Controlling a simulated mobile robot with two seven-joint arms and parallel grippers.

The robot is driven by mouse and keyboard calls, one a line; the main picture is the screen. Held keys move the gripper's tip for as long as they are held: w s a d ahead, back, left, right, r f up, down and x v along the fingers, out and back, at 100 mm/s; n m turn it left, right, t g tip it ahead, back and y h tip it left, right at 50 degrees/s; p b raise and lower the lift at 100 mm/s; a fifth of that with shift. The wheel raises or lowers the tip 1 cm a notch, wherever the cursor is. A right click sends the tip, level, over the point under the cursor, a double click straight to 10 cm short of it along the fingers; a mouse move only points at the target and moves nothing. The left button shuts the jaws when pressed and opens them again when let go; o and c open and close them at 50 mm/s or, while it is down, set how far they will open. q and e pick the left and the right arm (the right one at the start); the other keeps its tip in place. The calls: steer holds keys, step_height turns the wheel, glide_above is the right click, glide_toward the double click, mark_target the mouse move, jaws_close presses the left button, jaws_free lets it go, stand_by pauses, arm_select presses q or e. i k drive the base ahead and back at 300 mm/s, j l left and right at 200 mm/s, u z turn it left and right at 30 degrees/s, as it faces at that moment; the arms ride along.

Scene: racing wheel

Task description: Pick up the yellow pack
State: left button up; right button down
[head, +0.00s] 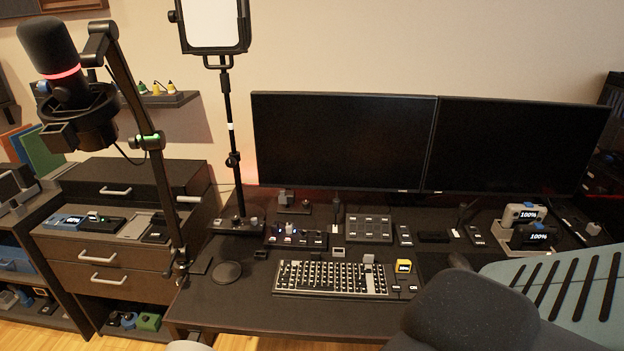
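Neither of my grippers is in view.
The black desk (240,317) carries two monitors (345,140) behind the keyboard. A dark headrest-like shape (470,312) and blue slotted chair back (570,280) block the front right. A microphone (52,58) on a boom arm and a light stand (228,120) rise at left.

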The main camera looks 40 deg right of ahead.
mark_target(402, 265)
steer(key=z, duration=2)
